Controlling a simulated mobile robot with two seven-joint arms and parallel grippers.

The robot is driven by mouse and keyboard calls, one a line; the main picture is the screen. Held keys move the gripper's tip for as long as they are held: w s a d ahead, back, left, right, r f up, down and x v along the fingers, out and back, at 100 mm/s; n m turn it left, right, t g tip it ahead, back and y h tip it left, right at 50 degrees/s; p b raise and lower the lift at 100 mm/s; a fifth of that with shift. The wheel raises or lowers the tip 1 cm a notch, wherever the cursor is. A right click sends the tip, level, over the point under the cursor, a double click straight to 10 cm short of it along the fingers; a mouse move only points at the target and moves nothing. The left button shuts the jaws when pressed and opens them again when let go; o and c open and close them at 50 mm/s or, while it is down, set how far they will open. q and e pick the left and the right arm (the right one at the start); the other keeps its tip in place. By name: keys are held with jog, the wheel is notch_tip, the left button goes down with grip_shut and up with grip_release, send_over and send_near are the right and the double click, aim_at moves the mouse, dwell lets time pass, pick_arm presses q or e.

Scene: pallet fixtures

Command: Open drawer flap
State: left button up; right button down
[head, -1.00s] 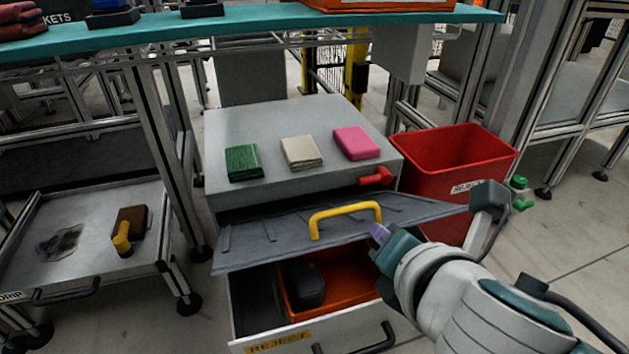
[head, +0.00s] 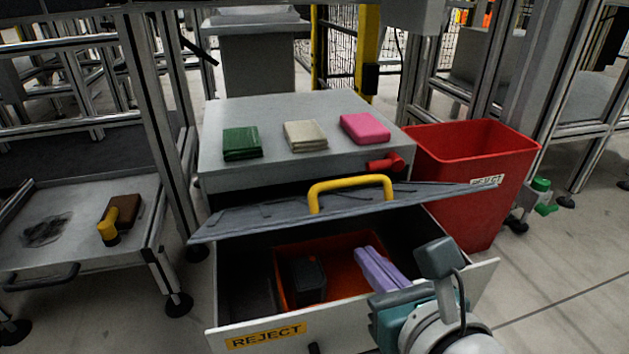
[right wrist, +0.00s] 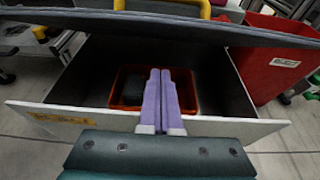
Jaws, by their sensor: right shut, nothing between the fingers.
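The grey drawer flap (head: 270,221) with its yellow handle (head: 349,185) is tilted up above the open drawer, whose front carries a REJECT label (head: 265,335). The flap's underside edge also crosses the top of the right wrist view (right wrist: 200,28). My right gripper (head: 365,252) has purple fingers, shut and empty, over the drawer opening below the flap. In the right wrist view its fingers (right wrist: 160,75) lie side by side and point into the drawer over the orange bin (right wrist: 185,90). My left gripper is not in view.
An orange bin (head: 335,242) with a black block (head: 306,281) sits inside the drawer. Green, beige and pink packs lie on the cabinet top (head: 275,110). A red reject bin (head: 485,215) stands right, a drip tray (head: 70,235) left.

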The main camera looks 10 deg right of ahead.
jog(key=shift+w+r+p, duration=1.25)
jog(key=shift+w+r, duration=0.2)
jog(key=shift+r, duration=0.1)
